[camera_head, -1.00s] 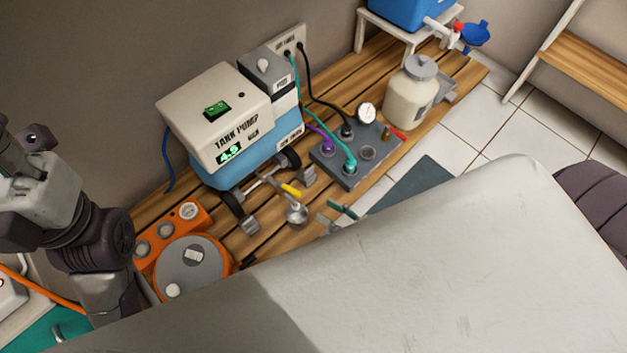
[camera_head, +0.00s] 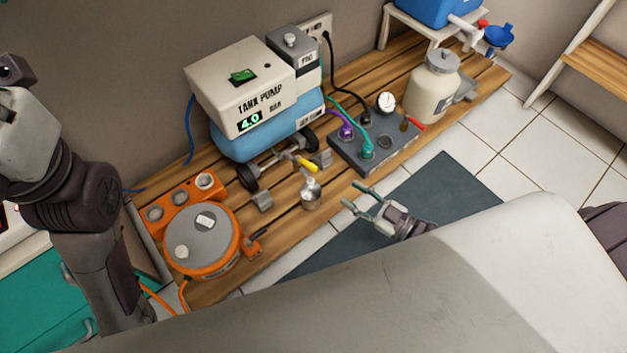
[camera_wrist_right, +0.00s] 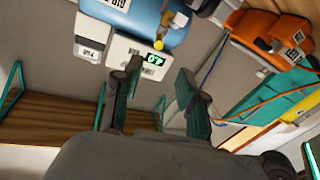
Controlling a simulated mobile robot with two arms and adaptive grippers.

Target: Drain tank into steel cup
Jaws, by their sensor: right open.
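The tank pump (camera_head: 240,85) stands at the back of the wooden slatted platform, with a blue tank (camera_head: 262,138) under its pale housing. Its green display appears to read 4.0. A yellow valve handle (camera_head: 307,165) sticks out low at the tank's front. The small steel cup (camera_head: 311,197) stands on the slats just below that handle. My right gripper (camera_head: 353,194) is open and empty, to the right of the cup and apart from it. The right wrist view shows its spread fingers (camera_wrist_right: 155,75), with the blue tank (camera_wrist_right: 145,18) beyond. My left gripper is outside the views.
An orange unit with a round grey lid (camera_head: 203,240) sits left of the cup. A grey hose block (camera_head: 375,148) with a gauge and a cream jar (camera_head: 433,88) stand to the right. A dark mat (camera_head: 455,180) lies on the tiled floor. A pale surface (camera_head: 500,260) fills the foreground.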

